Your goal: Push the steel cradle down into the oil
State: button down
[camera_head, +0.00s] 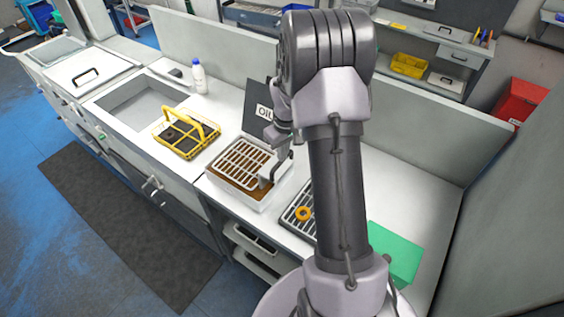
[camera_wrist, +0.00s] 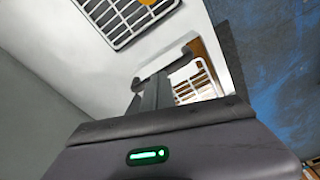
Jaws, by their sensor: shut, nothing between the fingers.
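The steel cradle (camera_head: 243,162) is a pale barred rack at the top of a white oil tank (camera_head: 246,201), on the counter in front of a dark "OIL" sign (camera_head: 264,112). Brown oil shows around and below its bars. The cradle's bars also show in the wrist view (camera_wrist: 193,84), partly hidden behind my fingers. My gripper (camera_head: 288,150) is shut and empty, above the cradle's right side. In the wrist view its fingers (camera_wrist: 150,92) overlap the handle; I cannot tell whether they touch it.
A dark draining tray (camera_head: 292,215) with an orange ring (camera_head: 303,213) lies right of the tank. A yellow basket (camera_head: 186,133) with dark contents stands left by the sink (camera_head: 137,103), near a white bottle (camera_head: 198,77). A green block (camera_head: 396,252) lies at the right. A back wall runs behind the counter.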

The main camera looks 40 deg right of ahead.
notch_tip(320, 180, down, 6)
jog(key=b, duration=0.4)
jog(key=shift+r+b, duration=0.25)
jog(key=shift+b, duration=0.05)
jog(key=s, duration=0.1)
jog(key=s+r, duration=0.1)
jog(key=s, duration=0.1)
jog(key=shift+w+r, duration=0.1)
notch_tip(320, 180, up, 17)
jog(key=p, duration=0.3)
send_over(283, 165)
jog(key=s+a, duration=0.1)
jog(key=s, duration=0.5)
jog(key=shift+a+r, duration=0.1)
jog(key=shift+r, duration=0.05)
